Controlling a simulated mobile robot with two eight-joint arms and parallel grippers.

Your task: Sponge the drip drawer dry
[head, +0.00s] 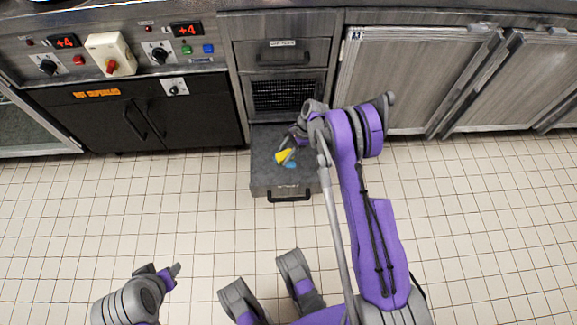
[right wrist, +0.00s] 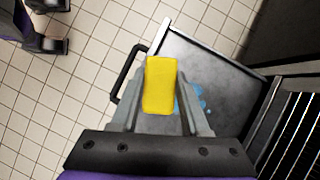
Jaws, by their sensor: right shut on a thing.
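The drip drawer (head: 265,178) is pulled out low at the base of the cabinet, with a black handle (head: 289,196) on its front. Its grey floor also shows in the right wrist view (right wrist: 215,65), with several blue wet drops (right wrist: 199,101) on it. My right gripper (head: 287,155) is shut on a yellow sponge (right wrist: 161,85) and is over the drawer. I cannot tell whether the sponge touches the drawer floor. The sponge hides part of the blue patch. My left gripper (head: 172,277) is over the floor at lower left, apart from the drawer; its jaw opening is unclear.
A dark grille (head: 285,94) sits above the drawer, under a closed upper drawer (head: 283,52). Black doors (head: 140,118) and control knobs are at left. Grey cabinet doors (head: 405,80) are at right. The tiled floor (head: 200,215) in front is clear.

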